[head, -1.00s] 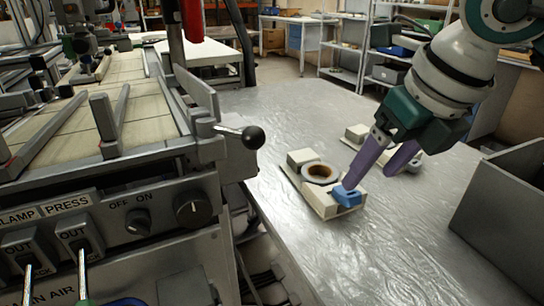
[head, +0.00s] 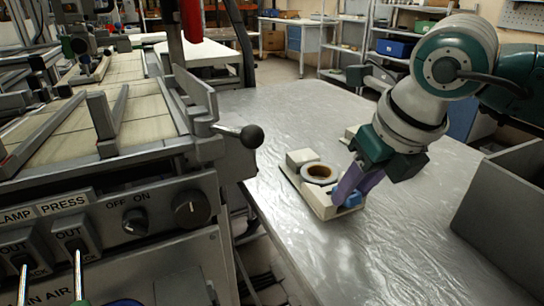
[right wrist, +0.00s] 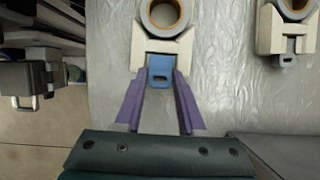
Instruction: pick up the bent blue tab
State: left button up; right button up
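The bent blue tab (head: 355,199) sits at the near right end of a pale holder (head: 322,207) on the grey table. A ring-shaped tape reel (head: 319,172) rests in the same holder. In the right wrist view the blue tab (right wrist: 160,76) sticks out below the reel (right wrist: 164,12) and has a small slot. My right gripper (right wrist: 160,78) is open, its two purple fingers on either side of the tab, with slim gaps seeming to show. In the head view the right gripper (head: 350,192) partly hides the tab. My left gripper is not in view.
A second holder with a reel (right wrist: 288,28) stands to the right in the right wrist view. A grey open bin (head: 505,205) is at the table's right. A machine with a black-knobbed lever (head: 251,136) borders the table's left. The table's front is clear.

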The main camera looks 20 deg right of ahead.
grip_shut()
